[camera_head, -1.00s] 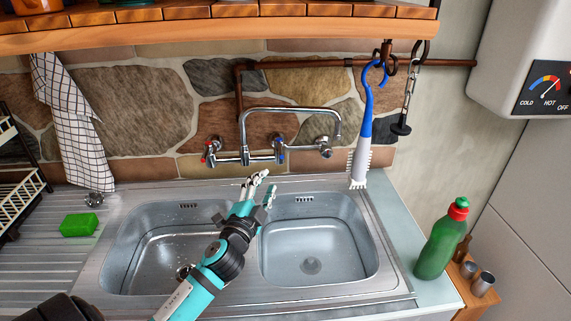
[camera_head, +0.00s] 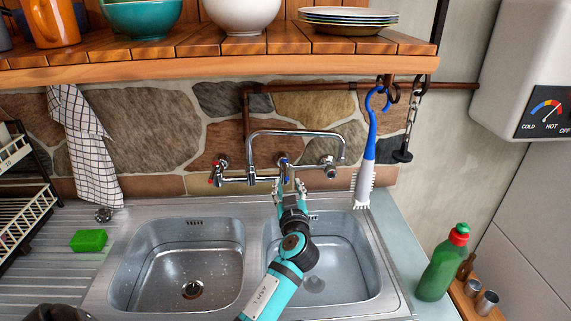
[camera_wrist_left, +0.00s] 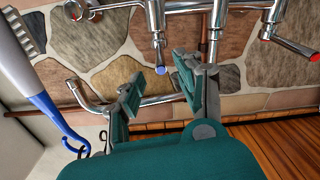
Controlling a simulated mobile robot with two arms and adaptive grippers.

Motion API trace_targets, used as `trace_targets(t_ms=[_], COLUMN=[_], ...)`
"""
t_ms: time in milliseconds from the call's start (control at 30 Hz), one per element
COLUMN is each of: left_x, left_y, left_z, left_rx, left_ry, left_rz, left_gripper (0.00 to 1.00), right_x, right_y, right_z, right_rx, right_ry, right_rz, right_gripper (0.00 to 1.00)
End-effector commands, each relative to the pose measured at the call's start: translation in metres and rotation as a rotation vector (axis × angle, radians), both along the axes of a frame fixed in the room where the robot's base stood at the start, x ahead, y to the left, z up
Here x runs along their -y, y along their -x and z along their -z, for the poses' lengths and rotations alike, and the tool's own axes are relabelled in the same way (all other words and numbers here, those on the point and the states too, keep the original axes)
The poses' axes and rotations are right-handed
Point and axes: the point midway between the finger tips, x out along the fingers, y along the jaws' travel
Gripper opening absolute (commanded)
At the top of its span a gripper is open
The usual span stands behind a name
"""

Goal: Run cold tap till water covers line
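The wall tap (camera_head: 300,135) is chrome, with a red-marked handle (camera_head: 217,172) on the left and a blue-marked knob (camera_head: 283,160) in the middle. My left gripper (camera_head: 289,187) is just below the blue-marked knob. In the left wrist view, the gripper (camera_wrist_left: 158,92) is open, and the blue-marked knob (camera_wrist_left: 160,71) shows between and just beyond its fingertips; I cannot tell if they touch. The right basin (camera_head: 365,280) lies below, partly hidden by my arm. No stream from the spout and no fill line can be made out. My right gripper is not in view.
The left basin (camera_head: 150,255) has an open-looking drain and droplets. A blue-and-white brush (camera_head: 366,170) and a black plug on a chain (camera_head: 403,155) hang to the right. A green sponge (camera_head: 89,240), green bottle (camera_head: 442,265) and overhead shelf (camera_head: 190,70) are nearby.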

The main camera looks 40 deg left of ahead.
Motion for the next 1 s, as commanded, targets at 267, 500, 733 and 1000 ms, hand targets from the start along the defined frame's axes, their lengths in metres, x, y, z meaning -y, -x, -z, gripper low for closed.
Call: trace_targets(t_ms=[267, 500, 733, 1000], left_x=[-0.039, -0.057, -0.060, -0.060], left_y=[-0.045, -0.067, -0.071, -0.071], left_z=[-0.003, -0.001, 0.000, 0.000], left_rx=[-0.001, -0.001, -0.001, 0.000], left_ry=[-0.003, -0.001, -0.001, 0.000], left_rz=[-0.001, 0.000, 0.000, 0.000], left_gripper=[0.36, 0.36, 0.36, 0.22], right_x=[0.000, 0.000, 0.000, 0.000], right_y=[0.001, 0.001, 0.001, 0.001], right_z=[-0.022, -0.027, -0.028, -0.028], right_rx=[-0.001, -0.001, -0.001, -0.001], right_ry=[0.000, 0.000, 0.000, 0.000], right_rz=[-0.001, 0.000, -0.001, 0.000], right_gripper=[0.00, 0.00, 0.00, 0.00])
